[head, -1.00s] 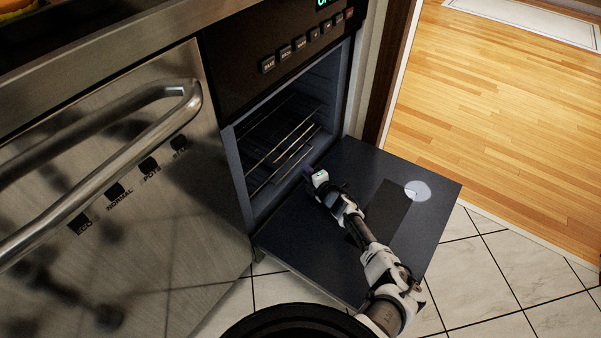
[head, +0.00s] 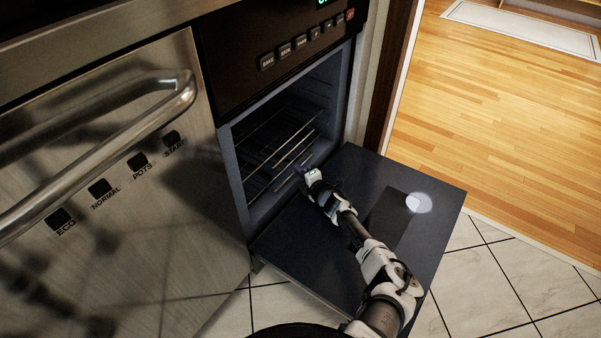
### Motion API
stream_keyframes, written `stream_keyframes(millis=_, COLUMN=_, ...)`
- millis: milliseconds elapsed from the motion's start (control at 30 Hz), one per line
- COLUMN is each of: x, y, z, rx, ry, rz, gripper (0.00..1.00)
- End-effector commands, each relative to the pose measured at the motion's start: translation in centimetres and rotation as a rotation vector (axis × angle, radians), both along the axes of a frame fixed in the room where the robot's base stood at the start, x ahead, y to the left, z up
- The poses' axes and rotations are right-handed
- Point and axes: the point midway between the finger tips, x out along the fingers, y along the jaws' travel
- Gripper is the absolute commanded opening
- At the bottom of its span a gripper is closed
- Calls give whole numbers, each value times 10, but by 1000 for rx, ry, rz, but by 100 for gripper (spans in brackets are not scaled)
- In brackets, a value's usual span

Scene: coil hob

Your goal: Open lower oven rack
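The oven stands open, its dark door (head: 285,262) folded down flat in front of the cavity. Inside are wire racks: an upper rack (head: 306,112) and a lower rack (head: 262,180), whose front edge lies near the cavity opening. My gripper (head: 302,168) is at the mouth of the oven, close to the front bar of the lower rack. Its fingertips are small and dark here, so I cannot tell whether they touch the bar or are open. My arm reaches over the open door.
A dishwasher (head: 120,240) with a thick bar handle (head: 130,130) stands to the left. A control panel (head: 290,45) is above the oven. The tiled floor (head: 490,285) is clear at right, and wooden flooring (head: 490,110) lies beyond.

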Motion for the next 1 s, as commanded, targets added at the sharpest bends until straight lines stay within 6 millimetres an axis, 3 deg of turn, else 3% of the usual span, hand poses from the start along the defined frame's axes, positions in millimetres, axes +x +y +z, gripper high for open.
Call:
stream_keyframes(millis=367, x=-2, y=-3, z=2, rx=0, ry=-1, rz=-1, gripper=0)
stream_keyframes(millis=700, x=-42, y=-61, z=5, rx=1, ry=0, rz=-5, gripper=0)
stream_keyframes(millis=1000, x=-53, y=-74, z=0, rx=1, ry=0, rz=-1, gripper=0)
